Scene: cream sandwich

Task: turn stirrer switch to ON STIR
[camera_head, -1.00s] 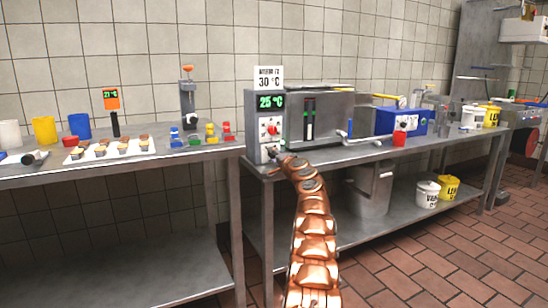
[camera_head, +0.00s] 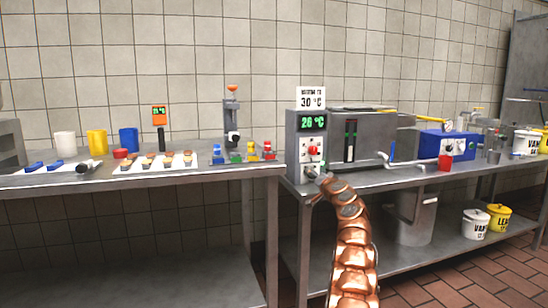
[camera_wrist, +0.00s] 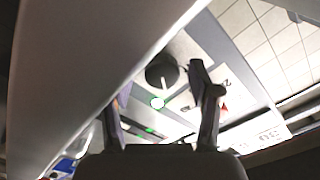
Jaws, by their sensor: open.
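The grey control box (camera_head: 293,139) stands at the left end of the right bench, with a green 26 °C display (camera_head: 313,122) and a red switch (camera_head: 313,151) on its pale front panel. My gripper (camera_head: 321,177) is at the lower part of this panel, below the red switch. In the wrist view a dark round knob (camera_wrist: 161,70) with a pale mark shows between and beyond the fingertips of my open gripper (camera_wrist: 160,79). I cannot read the switch labels or tell whether a finger touches the knob.
A large grey surface (camera_wrist: 90,60) fills the upper left of the wrist view, close to the left finger. A metal tank (camera_head: 378,130) adjoins the box. The left bench (camera_head: 215,180) holds cups, a tray of sweets and coloured pieces.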

